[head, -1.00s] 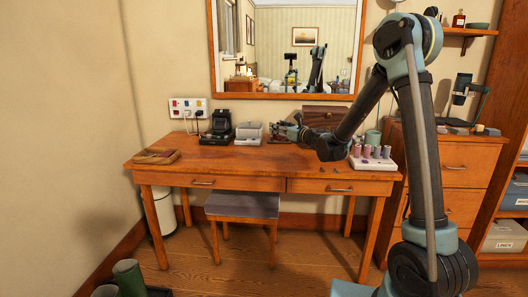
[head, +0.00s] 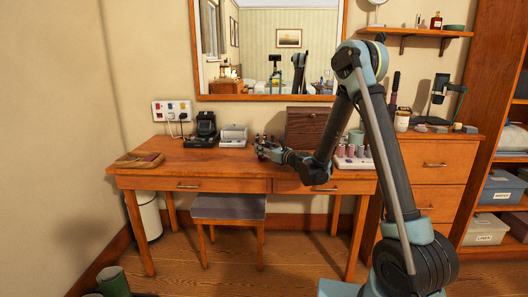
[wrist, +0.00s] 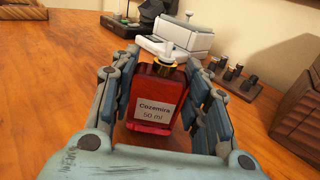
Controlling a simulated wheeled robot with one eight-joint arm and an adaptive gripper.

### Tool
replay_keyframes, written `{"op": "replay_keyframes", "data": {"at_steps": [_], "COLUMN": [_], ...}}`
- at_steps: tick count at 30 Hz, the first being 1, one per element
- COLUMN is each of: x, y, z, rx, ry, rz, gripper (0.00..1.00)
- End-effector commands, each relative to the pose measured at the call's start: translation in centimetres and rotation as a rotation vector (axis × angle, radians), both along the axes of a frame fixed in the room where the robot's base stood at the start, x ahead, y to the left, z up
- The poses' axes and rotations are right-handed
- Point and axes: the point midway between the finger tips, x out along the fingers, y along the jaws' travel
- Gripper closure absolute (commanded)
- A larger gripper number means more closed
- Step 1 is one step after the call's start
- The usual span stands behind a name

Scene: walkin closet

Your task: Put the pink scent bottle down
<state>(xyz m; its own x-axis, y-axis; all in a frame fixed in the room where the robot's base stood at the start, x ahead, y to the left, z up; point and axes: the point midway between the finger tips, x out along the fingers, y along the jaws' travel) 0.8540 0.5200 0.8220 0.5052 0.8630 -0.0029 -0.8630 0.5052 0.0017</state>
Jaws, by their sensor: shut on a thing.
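The scent bottle (wrist: 154,97) shows red in the wrist view, with a white label reading "Cozemira 50 ml", a gold collar and a pale top. It stands nearly upright between the fingers of my gripper (wrist: 160,108), which is shut on it. In the head view my gripper (head: 262,150) is low over the middle of the wooden dressing table (head: 215,163). The bottle is too small and covered to make out there. I cannot tell whether its base touches the tabletop.
Behind the gripper are a white box (head: 233,136), a black device (head: 205,130), a rack of small dark bottles (wrist: 237,80) and a brown chest (head: 305,127). A tray of pink rollers (head: 352,160) is at right. The tabletop between is clear.

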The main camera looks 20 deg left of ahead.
Motion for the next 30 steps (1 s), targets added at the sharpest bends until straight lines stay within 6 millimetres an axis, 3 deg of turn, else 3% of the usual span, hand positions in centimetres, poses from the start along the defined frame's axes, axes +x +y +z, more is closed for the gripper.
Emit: {"op": "replay_keyframes", "data": {"at_steps": [10, 11, 13, 14, 25, 30], "x": [0.0, 0.0, 0.0, 0.0, -0.1, -0.9], "y": [0.0, 0.0, 0.0, 0.0, 0.1, -1.4], "z": [-0.3, -0.4, -0.3, -0.3, -0.2, -0.2], "rx": [0.0, 0.0, 0.0, 0.0, 0.0, 0.0], "ry": [0.0, 0.0, 0.0, 0.0, 0.0, 0.0], "rz": [0.0, 0.0, 0.0, 0.0, 0.001, 0.001], "gripper": [0.87, 0.55, 0.4, 0.38, 0.38, 0.38]}}
